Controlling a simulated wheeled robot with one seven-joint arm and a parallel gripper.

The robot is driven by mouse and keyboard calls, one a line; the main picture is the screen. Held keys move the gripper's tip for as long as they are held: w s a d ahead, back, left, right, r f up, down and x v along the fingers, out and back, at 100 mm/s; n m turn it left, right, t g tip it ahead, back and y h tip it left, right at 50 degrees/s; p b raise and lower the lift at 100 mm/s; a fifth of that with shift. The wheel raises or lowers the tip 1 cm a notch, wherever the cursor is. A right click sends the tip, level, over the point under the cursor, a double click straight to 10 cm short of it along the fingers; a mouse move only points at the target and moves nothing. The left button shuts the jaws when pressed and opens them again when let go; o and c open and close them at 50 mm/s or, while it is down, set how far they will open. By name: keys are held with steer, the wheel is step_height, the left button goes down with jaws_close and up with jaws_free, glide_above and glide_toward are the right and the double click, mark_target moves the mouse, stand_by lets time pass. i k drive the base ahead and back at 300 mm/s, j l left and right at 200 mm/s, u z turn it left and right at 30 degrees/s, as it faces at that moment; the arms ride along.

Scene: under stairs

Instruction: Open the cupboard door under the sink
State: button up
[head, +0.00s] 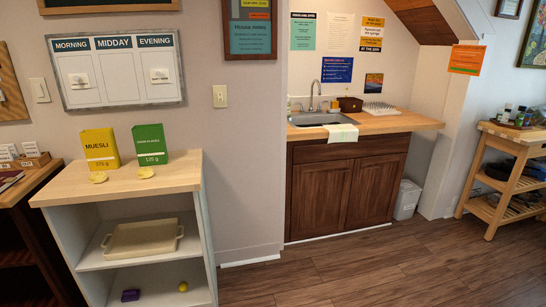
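The sink (318,118) is set in a wooden counter (395,123) right of centre in the head view. Below it is a dark brown cupboard with two doors side by side, a left door (319,195) and a right door (375,190). Both doors look shut. No handles can be made out on them. A plain panel (345,148) runs above the doors. My gripper does not show in this view.
A white shelf unit (120,190) with a muesli box (100,149) and a green box (150,146) stands at the left. A grey bin (406,199) stands right of the cupboard. A wooden trolley (497,180) is at the far right. The wooden floor (400,265) before the cupboard is clear.

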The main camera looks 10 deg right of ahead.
mark_target(320, 193)
steer(key=i, duration=3.55)
steer(key=i+z, duration=0.4)
steer(key=i+j, duration=0.05)
